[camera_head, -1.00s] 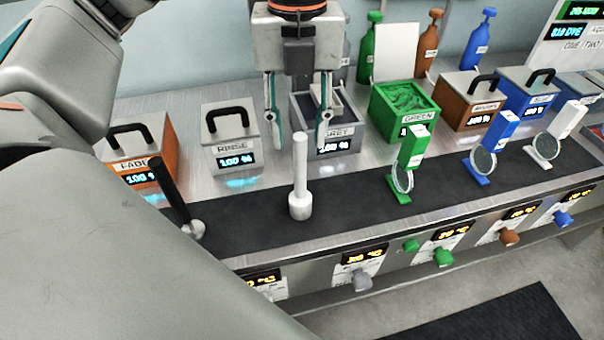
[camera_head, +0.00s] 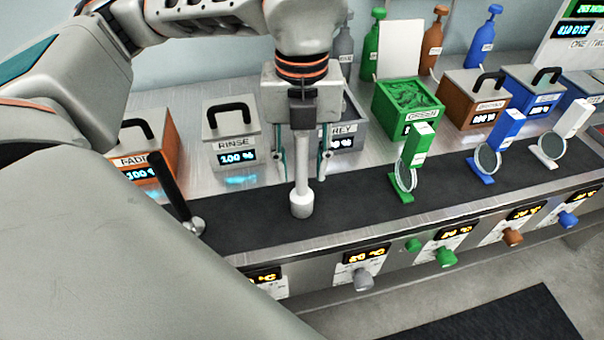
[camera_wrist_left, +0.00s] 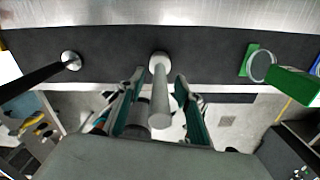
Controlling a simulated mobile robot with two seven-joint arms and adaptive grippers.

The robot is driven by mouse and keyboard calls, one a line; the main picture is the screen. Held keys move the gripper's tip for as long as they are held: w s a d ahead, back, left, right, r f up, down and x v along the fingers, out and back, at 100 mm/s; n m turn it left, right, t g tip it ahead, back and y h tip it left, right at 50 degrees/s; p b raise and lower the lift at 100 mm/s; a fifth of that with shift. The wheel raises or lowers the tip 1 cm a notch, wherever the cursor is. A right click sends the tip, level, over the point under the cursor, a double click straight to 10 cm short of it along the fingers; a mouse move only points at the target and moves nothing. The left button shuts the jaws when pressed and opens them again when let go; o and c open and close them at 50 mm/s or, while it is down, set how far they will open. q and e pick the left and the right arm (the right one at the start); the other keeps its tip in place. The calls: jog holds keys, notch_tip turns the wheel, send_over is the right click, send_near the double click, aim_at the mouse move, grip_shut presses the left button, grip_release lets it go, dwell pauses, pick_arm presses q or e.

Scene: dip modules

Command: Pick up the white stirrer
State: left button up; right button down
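The white stirrer (camera_head: 302,190) stands upright on the black mat, its wide round end down. My left gripper (camera_head: 303,170) has come down around its shaft, with one finger on each side. In the left wrist view, the stirrer (camera_wrist_left: 160,95) lies between the two open fingers of the left gripper (camera_wrist_left: 160,110), with a gap on both sides. The fingers do not touch it. My right gripper is not seen in either view.
A black-handled stirrer (camera_head: 176,192) leans on the mat (camera_head: 250,222) to the left. A green mirror-like stand (camera_head: 405,172) is to the right.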

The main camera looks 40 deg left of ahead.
pick_arm(q)
grip_shut()
